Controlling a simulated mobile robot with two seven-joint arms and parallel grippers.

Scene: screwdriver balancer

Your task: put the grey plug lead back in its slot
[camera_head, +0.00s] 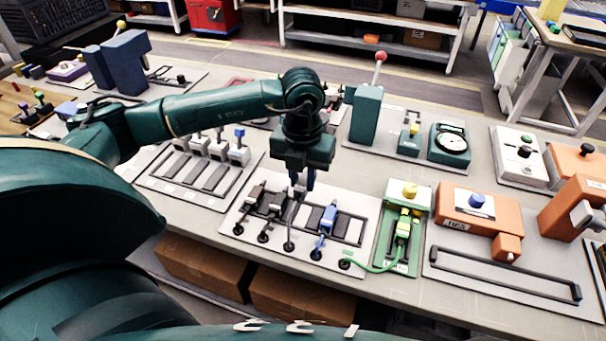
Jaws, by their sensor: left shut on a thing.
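My left gripper (300,188) comes down from above over the plug panel (235,213) and is shut on the grey plug lead. The plug is mostly hidden by the fingers. Its grey cable (290,228) runs down to a round black base at the panel's front. The gripper is between the dark plugs on its left and the blue plug (328,217) on its right. I cannot tell whether the grey plug touches its slot. My right gripper is not in view.
Two dark plugs (266,201) lie close on the left. An empty-looking slot (347,228) is right of the blue plug. A green plug (403,224) sits in the green unit, its cable crossing the panel's front right. An orange unit (480,212) stands further right.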

